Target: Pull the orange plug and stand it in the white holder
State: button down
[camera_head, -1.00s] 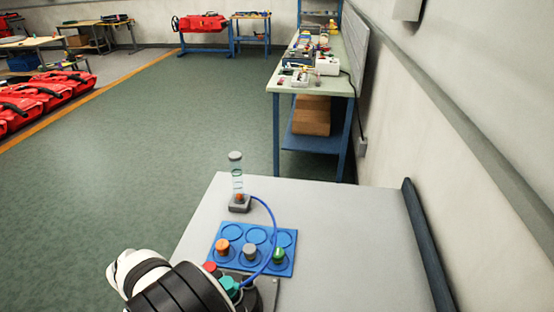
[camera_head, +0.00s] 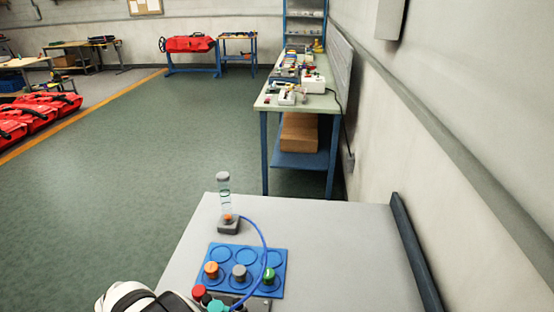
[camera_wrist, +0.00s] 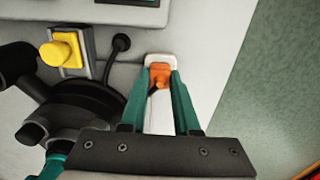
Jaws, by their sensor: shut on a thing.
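The orange plug (camera_wrist: 159,76) is between the two green fingertips of my gripper (camera_wrist: 159,82) in the wrist view. The fingers are shut on its sides. A short dark cable shows at its lower end. A white rounded piece (camera_wrist: 160,59), which looks like the white holder, shows behind and around the plug, and a white strip continues below between the fingers. I cannot tell whether the plug is seated in it or only in front of it. My gripper and the plug are out of sight in the head view.
A yellow plug (camera_wrist: 65,51) sits in a grey socket left of my gripper. A dark cable enters a black grommet (camera_wrist: 121,43) between them.

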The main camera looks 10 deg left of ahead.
jog(key=shift+f, duration=0.2)
jog(key=shift+c, duration=0.4)
grip_release()
jog(key=shift+r, duration=0.1)
dwell(0.3)
notch_tip(320, 180, up, 8)
jog(key=shift+r, duration=0.2)
